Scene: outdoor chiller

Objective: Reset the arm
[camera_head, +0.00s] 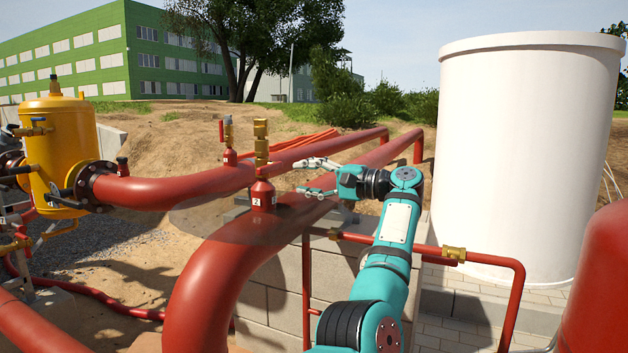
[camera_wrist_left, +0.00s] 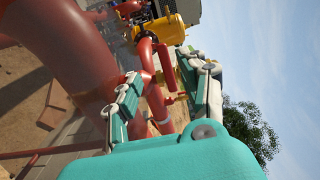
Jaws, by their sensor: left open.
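My left gripper (camera_head: 308,177) is open and empty, its two pale fingers spread and pointing left. It is held just right of a brass valve (camera_head: 261,142) on a red base marked "2" (camera_head: 262,195), above the thick red pipes. No contact with the valve shows. My teal left arm reaches up to it from the bottom of the head view. In the left wrist view the left gripper (camera_wrist_left: 160,85) has its fingers apart, with red pipes and a brass fitting (camera_wrist_left: 176,98) beyond them. My right gripper is not in view.
Thick red pipes (camera_head: 205,290) curve below and left of the gripper. A thin red pipe with a brass fitting (camera_head: 453,254) runs by the arm. A white tank (camera_head: 530,150) stands right, a yellow tank (camera_head: 65,150) far left. Open air lies above the gripper.

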